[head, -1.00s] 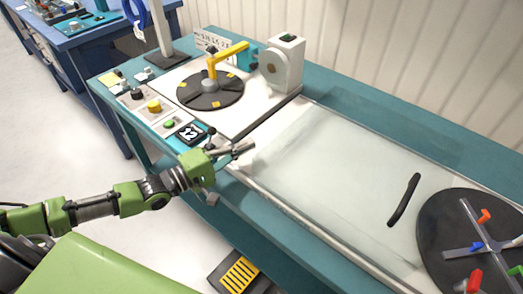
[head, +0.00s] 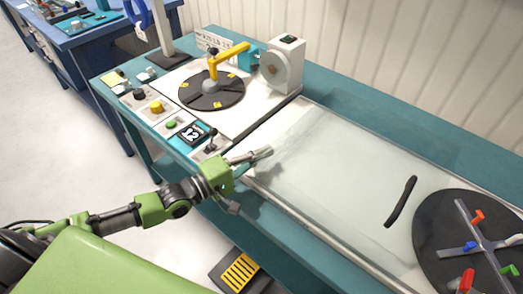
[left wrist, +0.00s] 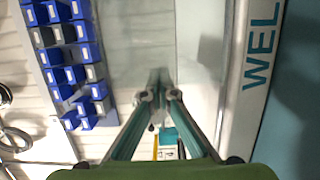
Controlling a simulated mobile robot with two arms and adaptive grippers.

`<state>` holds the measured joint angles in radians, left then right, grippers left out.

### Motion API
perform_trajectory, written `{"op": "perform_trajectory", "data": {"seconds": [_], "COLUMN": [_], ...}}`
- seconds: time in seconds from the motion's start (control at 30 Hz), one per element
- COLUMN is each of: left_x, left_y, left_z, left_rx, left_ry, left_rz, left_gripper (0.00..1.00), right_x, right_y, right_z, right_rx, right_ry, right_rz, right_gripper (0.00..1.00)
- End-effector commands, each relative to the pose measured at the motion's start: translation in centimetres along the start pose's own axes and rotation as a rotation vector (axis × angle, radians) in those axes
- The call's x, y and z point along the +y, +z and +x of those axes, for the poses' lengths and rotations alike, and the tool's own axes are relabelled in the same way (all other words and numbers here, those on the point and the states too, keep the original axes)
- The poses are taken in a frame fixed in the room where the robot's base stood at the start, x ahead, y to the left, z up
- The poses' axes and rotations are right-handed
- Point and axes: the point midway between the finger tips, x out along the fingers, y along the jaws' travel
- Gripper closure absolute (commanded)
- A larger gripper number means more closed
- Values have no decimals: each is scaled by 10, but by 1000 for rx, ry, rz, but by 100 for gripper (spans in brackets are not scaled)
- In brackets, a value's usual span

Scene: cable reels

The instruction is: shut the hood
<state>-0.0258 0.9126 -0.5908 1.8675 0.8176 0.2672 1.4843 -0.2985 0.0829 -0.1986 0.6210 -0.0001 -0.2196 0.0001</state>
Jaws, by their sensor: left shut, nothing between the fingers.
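The hood is a flat clear panel (head: 335,175) lying along the teal bench in the head view, with a black bar handle (head: 400,202) near its right end. It also shows as a glassy sheet in the left wrist view (left wrist: 145,40). A dark disc (head: 430,235) with a grey cross and coloured clips lies just right of the handle. My left gripper (head: 266,153) is shut and empty at the panel's left end, near its front edge. In the left wrist view its fingertips (left wrist: 160,96) face the glassy sheet; I cannot tell whether they touch it. My right gripper is not in view.
Left of the panel are a dark reel disc (head: 212,91) with a yellow arm (head: 228,53), a white motor block (head: 284,65) and a button panel (head: 160,108). A black box with yellow bars (head: 240,272) is on the floor. Blue bins (left wrist: 75,60) show in the wrist view.

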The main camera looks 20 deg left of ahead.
Motion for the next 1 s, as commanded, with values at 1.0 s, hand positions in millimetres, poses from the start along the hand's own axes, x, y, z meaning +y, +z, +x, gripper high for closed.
{"op": "perform_trajectory", "data": {"seconds": [1.0], "left_x": [1], "left_y": [289], "left_z": [72], "left_rx": [-2], "left_ry": [0], "left_rz": [-6], "left_gripper": [100], "right_x": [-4], "right_y": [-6], "right_z": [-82], "right_rx": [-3], "right_ry": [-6], "right_rz": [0], "right_gripper": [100]}}
